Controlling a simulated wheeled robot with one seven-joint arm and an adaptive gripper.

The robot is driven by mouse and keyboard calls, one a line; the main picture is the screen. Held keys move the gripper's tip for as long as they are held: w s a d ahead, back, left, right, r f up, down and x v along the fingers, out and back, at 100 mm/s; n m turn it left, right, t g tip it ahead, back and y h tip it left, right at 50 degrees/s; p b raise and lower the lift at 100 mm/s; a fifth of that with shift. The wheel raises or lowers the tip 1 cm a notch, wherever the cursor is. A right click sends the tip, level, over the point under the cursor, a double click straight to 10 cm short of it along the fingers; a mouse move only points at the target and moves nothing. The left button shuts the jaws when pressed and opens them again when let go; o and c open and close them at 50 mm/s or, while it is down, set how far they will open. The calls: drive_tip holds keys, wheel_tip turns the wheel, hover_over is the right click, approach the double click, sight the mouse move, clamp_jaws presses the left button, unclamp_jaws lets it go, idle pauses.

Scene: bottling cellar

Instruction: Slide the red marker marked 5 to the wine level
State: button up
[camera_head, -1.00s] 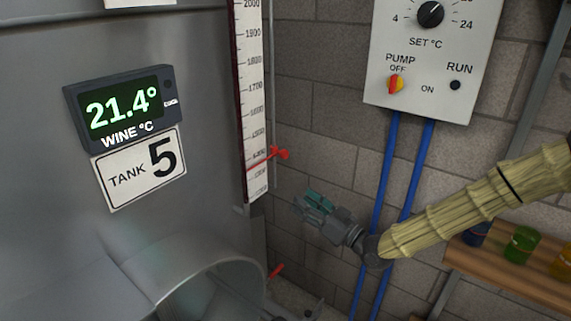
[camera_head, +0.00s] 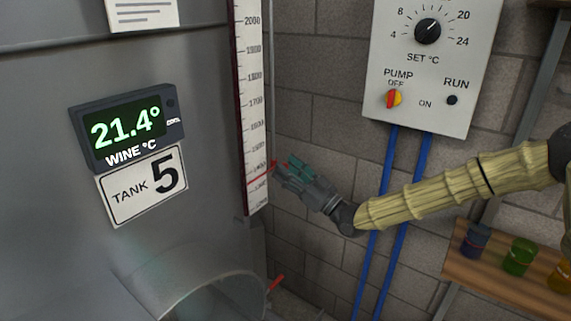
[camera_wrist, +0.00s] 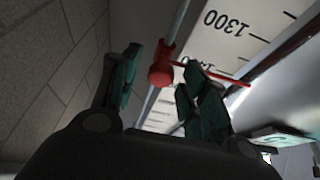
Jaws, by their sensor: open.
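The red marker (camera_head: 262,174) sits low on the white numbered scale (camera_head: 252,110) on tank 5. My gripper (camera_head: 284,172) is open right beside the marker, with teal pads. In the wrist view the knob shows between the fingers of my gripper (camera_wrist: 158,88), near their tips. I cannot tell whether a finger touches it. In the head view the gripper partly hides the knob. I cannot make out the wine level.
Tank 5 (camera_head: 50,180) stands at the left, with its temperature display (camera_head: 126,128). The control box (camera_head: 430,65) is on the wall, with blue pipes (camera_head: 386,205) below it behind my arm. A wooden shelf (camera_head: 490,268) holds coloured glasses at the right.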

drive_tip(key=shift+x, duration=0.8)
clamp_jaws()
